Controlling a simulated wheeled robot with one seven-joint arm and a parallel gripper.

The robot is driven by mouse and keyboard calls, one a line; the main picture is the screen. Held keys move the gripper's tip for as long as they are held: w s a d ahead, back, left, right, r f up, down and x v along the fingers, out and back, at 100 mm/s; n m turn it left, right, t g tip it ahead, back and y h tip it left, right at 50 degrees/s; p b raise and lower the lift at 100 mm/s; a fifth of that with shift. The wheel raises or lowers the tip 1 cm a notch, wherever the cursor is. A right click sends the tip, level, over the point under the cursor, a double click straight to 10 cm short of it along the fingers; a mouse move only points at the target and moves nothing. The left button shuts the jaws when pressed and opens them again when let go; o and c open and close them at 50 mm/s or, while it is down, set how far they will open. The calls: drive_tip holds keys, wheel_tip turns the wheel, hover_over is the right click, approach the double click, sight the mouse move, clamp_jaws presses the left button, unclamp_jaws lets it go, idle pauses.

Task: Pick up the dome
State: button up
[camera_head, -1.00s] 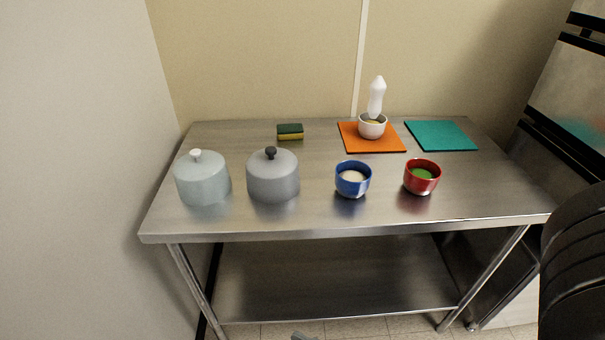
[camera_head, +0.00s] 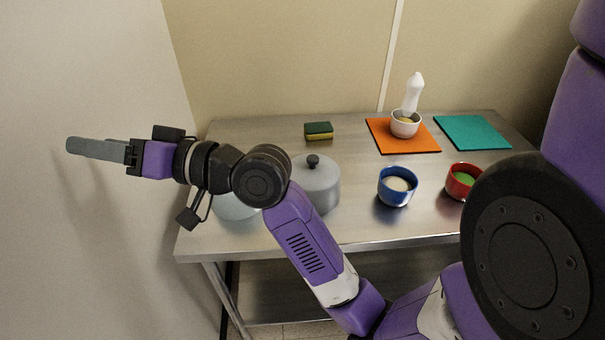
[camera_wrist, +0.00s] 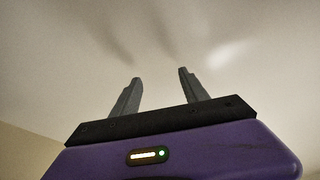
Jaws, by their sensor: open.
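Two domes stand on the steel table. The grey dome with a black knob (camera_head: 322,187) is in the head view, its left side partly covered by my arm. The pale blue-grey dome (camera_head: 236,208) is mostly hidden behind my arm, and its knob does not show. My gripper (camera_head: 72,146) is stretched out to the left in front of the wall, apart from both domes. In the wrist view my gripper (camera_wrist: 160,74) is open, with nothing between its fingers.
The steel table (camera_head: 345,228) also holds a blue bowl (camera_head: 396,193), a partly covered red bowl (camera_head: 455,185), a sponge (camera_head: 319,134), an orange mat (camera_head: 392,145) with a white bowl (camera_head: 404,129) and white utensil (camera_head: 413,92), and a teal mat (camera_head: 472,132). A wall (camera_head: 90,240) stands close left.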

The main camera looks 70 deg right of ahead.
drive_tip(key=s+d+r+n+g, duration=0.1)
drive_tip(key=d+r+n+g, duration=0.15)
drive_tip(key=d, duration=0.25)
drive_tip(key=m+g+h+p, duration=0.1)
drive_tip(key=g+h+p, duration=0.3)
drive_tip(key=g, duration=1)
approach(313, 158)
drive_tip(key=f+b, duration=0.1)
drive_tip(key=shift+t+h, duration=0.25)
drive_tip(key=shift+h, duration=0.05)
drive_tip(key=shift+x, duration=3.55)
drive_tip(key=shift+s+a, duration=0.15)
clamp_jaws()
